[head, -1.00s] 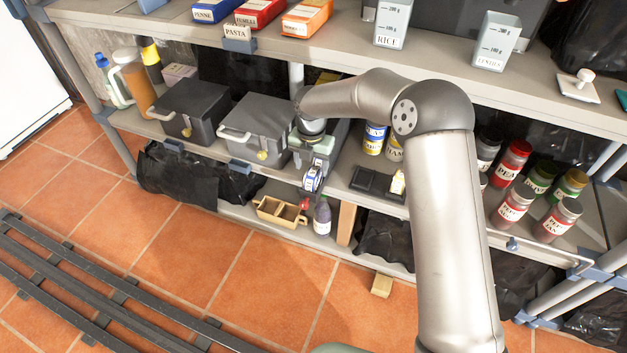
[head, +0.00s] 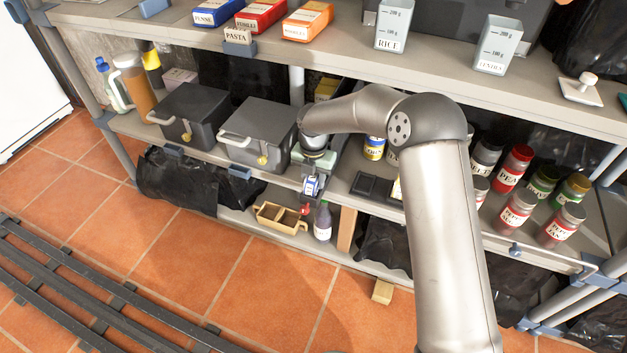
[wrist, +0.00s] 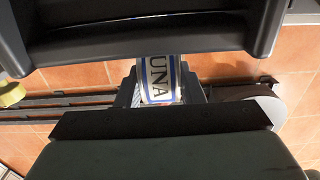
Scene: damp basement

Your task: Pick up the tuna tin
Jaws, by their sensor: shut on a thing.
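The tuna tin (head: 312,187), with a white and blue label, is held in front of the middle shelf's edge. In the wrist view the tin (wrist: 158,80) shows the letters "UNA" between the two fingers. My gripper (head: 310,182) points downward and is shut on the tin, one finger on each side. The far side of the tin is hidden.
Two dark lidded boxes (head: 187,116) (head: 257,129) stand left of my gripper. Jars (head: 516,209) stand at right.

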